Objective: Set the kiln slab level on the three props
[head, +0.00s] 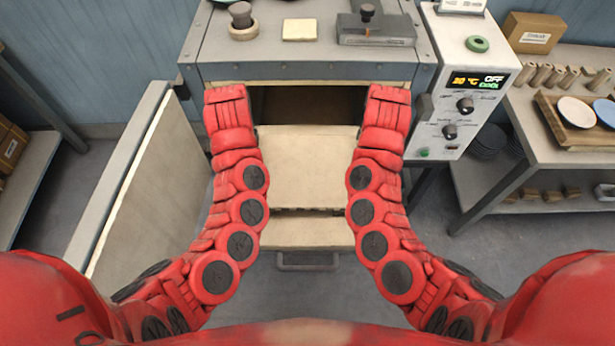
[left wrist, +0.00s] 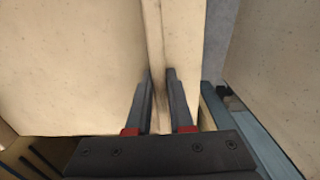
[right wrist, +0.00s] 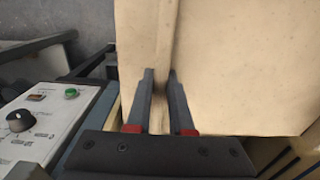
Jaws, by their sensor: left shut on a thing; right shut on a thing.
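The cream kiln slab (head: 307,165) lies between my two arms in the head view, in front of the dark kiln opening (head: 308,103). My left gripper (left wrist: 158,73) is shut on one side edge of the slab, whose broad face fills the left of the left wrist view (left wrist: 70,65). My right gripper (right wrist: 161,72) is shut on the opposite edge, with the slab's face to the right in the right wrist view (right wrist: 240,60). In the head view my forearms hide both sets of fingers. I cannot make out the three props; the kiln inside is dark and mostly hidden.
The open kiln door (head: 130,190) stands to the left. A pale ledge (head: 305,232) with a handle (head: 307,263) shows below the slab. The control box (head: 463,85) stands right of the opening. A bench (head: 555,120) with a tray and several cylinders is further right.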

